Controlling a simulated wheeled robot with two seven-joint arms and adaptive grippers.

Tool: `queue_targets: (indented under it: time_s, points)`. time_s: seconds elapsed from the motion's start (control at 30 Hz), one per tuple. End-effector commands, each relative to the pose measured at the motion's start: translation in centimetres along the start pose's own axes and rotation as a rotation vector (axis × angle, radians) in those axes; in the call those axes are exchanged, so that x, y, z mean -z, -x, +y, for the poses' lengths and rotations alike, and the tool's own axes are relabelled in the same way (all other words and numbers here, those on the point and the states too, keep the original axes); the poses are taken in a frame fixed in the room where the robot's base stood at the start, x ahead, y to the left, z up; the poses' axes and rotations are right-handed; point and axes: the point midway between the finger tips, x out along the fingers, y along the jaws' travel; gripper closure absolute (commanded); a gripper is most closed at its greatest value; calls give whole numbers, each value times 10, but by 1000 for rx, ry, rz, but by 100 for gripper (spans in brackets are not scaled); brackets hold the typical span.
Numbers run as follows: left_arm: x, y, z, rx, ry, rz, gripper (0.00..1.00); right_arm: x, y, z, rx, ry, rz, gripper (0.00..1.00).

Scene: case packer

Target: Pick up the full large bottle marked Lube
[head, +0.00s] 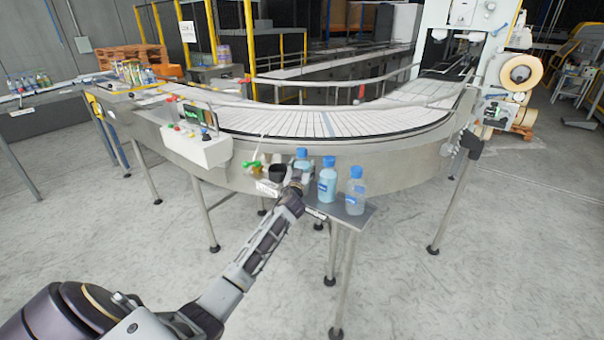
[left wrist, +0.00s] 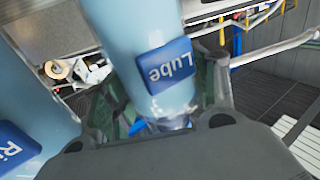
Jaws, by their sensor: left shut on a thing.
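The large bottle marked Lube (left wrist: 150,45) is filled with light blue liquid and has a blue label. It sits between the two fingers of my left gripper (left wrist: 162,100), which is shut on it. In the head view this bottle (head: 302,164) is the leftmost of three, with a blue cap. My left gripper (head: 296,180) hides its lower part, so I cannot tell whether it touches the shelf. A second light blue bottle (head: 327,182) stands just right of it; a label starting "Ri" shows on a neighbouring bottle (left wrist: 20,110) in the left wrist view. My right gripper is out of view.
A clearer, blue-capped bottle (head: 355,194) stands at the right end of the small shelf (head: 346,218). A dark cup-like item (head: 277,172) is left of the gripper. The curved conveyor (head: 320,122) with its rail runs behind. Open floor lies in front.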

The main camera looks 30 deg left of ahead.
Motion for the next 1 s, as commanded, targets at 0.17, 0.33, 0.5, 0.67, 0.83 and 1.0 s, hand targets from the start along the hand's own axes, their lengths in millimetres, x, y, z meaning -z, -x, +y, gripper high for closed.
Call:
queue_targets:
  time_s: [0.17,0.33,0.5,0.67,0.83,1.0]
  points:
    - [2,0,0,0,0,3,81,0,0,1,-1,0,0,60]
    - [10,0,0,1,0,4,81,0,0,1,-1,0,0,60]
    - [25,0,0,0,0,5,81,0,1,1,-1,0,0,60]
    - [47,0,0,0,1,7,81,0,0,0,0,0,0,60]
    - [72,0,0,0,1,7,81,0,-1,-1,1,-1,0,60]
    - [90,0,0,0,1,5,81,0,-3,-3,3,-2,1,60]
